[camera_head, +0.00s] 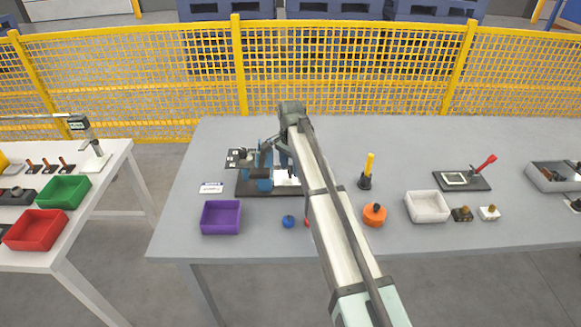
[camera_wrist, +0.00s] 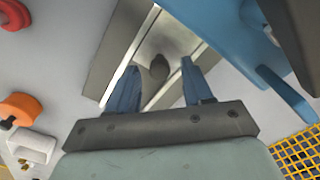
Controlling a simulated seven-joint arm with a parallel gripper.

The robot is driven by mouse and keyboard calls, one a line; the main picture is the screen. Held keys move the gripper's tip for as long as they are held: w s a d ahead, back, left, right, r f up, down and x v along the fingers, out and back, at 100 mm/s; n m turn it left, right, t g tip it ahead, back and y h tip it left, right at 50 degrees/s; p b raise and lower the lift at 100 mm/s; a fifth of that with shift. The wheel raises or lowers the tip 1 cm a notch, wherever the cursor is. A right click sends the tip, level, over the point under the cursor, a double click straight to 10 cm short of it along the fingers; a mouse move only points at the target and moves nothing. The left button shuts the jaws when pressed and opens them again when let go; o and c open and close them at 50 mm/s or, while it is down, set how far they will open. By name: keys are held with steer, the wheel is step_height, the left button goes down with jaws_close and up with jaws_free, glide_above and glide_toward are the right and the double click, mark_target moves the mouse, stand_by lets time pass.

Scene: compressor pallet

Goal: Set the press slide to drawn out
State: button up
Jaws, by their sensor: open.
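The press (camera_head: 264,183) is blue on a dark base, left of the middle of the grey table in the head view. Its blue body also fills the upper right of the wrist view (camera_wrist: 225,30). The pale slide (camera_head: 288,177) shows beside the blue body, partly behind my arm. In the wrist view the slide area is a bright metal channel (camera_wrist: 183,42) with a dark knob (camera_wrist: 158,68). My gripper (camera_wrist: 160,80) is open, its blue fingers on either side of the knob in that view. Contact cannot be told. How far the slide is out is unclear.
A purple bin (camera_head: 221,217) and a blue ball (camera_head: 289,222) lie in front of the press. A yellow-handled tool (camera_head: 368,170), an orange round part (camera_head: 374,214) and a white bin (camera_head: 427,206) stand to the right. A yellow mesh fence (camera_head: 350,75) runs behind.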

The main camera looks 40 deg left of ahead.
steer(key=shift+f, duration=0.3)
jaws_close()
stand_by(0.4)
